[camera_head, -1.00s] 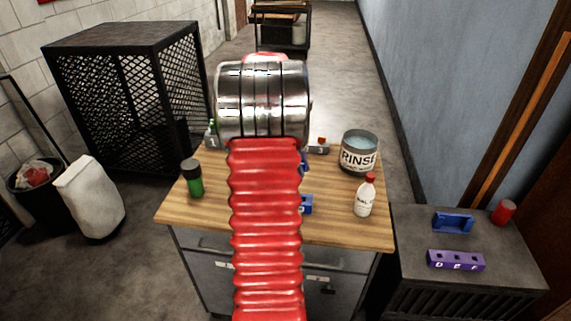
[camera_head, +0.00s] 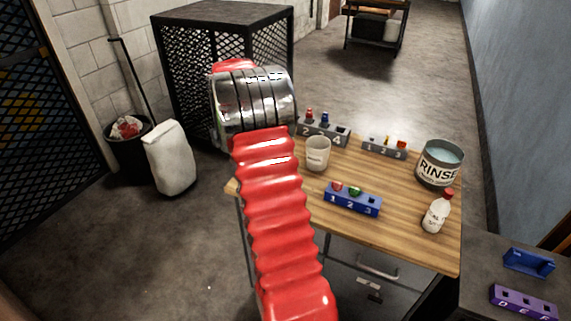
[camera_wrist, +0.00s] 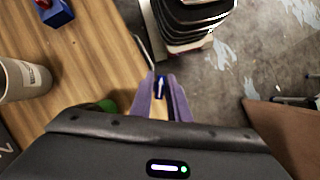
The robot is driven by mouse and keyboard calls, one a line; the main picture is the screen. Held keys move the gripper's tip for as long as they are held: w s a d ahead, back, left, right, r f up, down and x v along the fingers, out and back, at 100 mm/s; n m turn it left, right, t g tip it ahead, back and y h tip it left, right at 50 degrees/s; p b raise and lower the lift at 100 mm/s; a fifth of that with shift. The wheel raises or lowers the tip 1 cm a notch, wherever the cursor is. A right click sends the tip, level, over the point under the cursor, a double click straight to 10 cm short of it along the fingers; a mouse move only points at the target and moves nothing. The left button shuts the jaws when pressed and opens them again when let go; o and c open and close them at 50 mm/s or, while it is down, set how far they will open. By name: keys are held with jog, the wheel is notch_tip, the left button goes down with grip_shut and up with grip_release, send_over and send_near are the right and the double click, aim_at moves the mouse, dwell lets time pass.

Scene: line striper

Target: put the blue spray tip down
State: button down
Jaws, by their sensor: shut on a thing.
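My gripper (camera_wrist: 161,98) shows in the wrist view with its two purple fingers shut on a small blue spray tip (camera_wrist: 161,84). It holds the tip near the edge of the wooden tabletop (camera_wrist: 95,50), with grey floor beyond the edge. In the head view my red arm hides the gripper and the held tip. A blue rack (camera_head: 352,199) marked 1 2 3 holds a red and a green tip. A grey rack (camera_head: 322,131) at the back holds a red and a blue tip. Another grey rack (camera_head: 384,147) stands right of it.
A white cup (camera_head: 318,153) stands between the racks and my arm. A rinse can (camera_head: 439,163) and a white bottle with a red cap (camera_head: 436,212) stand at the right. A side stand carries a purple rack (camera_head: 524,301) and a blue holder (camera_head: 528,262). The table's front right is clear.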

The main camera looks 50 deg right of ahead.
jog(key=w+a+f+n, duration=0.1)
jog(key=w+a, duration=0.2)
jog(key=a, duration=0.7)
jog(key=w+a+f+n+h, duration=0.1)
jog(key=w+a+f+n, duration=0.1)
jog(key=a, duration=0.8)
jog(key=w+a+f+n, duration=0.1)
jog(key=w+a, duration=0.4)
jog(key=a, duration=0.6)
jog(key=shift+f+n+h, duration=0.15)
jog(key=shift+n+h, duration=0.15)
jog(key=shift+h, duration=0.1)
